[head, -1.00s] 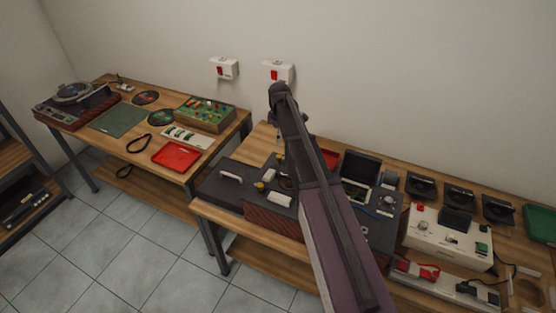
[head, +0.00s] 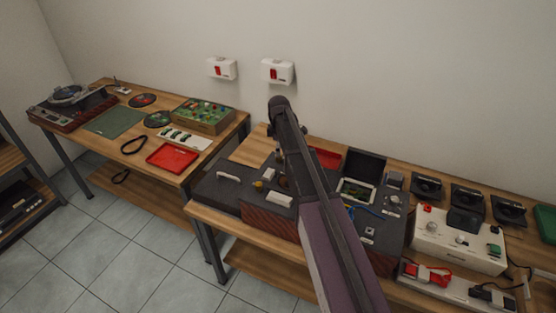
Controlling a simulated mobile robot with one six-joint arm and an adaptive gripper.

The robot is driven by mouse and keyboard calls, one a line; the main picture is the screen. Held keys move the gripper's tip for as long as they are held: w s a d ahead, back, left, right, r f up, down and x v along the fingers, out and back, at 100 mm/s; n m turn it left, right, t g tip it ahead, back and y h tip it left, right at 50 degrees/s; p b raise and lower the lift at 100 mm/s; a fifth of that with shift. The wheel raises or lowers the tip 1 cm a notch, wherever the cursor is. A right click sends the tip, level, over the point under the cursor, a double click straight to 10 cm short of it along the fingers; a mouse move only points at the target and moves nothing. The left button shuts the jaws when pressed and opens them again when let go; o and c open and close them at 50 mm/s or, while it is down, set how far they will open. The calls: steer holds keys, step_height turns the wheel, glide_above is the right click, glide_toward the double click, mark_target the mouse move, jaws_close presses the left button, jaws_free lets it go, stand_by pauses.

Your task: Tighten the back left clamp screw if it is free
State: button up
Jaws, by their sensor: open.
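A large dark grey unit with a reddish-brown ribbed front (head: 268,220) sits on the right-hand workbench. On its top left are a pale handle (head: 228,177), a white block (head: 279,199) and a small yellow part (head: 258,185) beside a pale round piece. I cannot tell which part is the back left clamp screw, or whether it is free. My arm rises across the middle of the view and covers part of the unit. My gripper cannot be made out; it seems hidden behind the arm.
A cream control box (head: 455,242) and several black stands are to the right. The left bench holds a turntable (head: 72,103), a green circuit box (head: 205,115) and a red tray (head: 173,158).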

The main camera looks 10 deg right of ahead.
steer(key=shift+f+b, duration=1.45)
steer(key=shift+f, duration=0.25)
jaws_close()
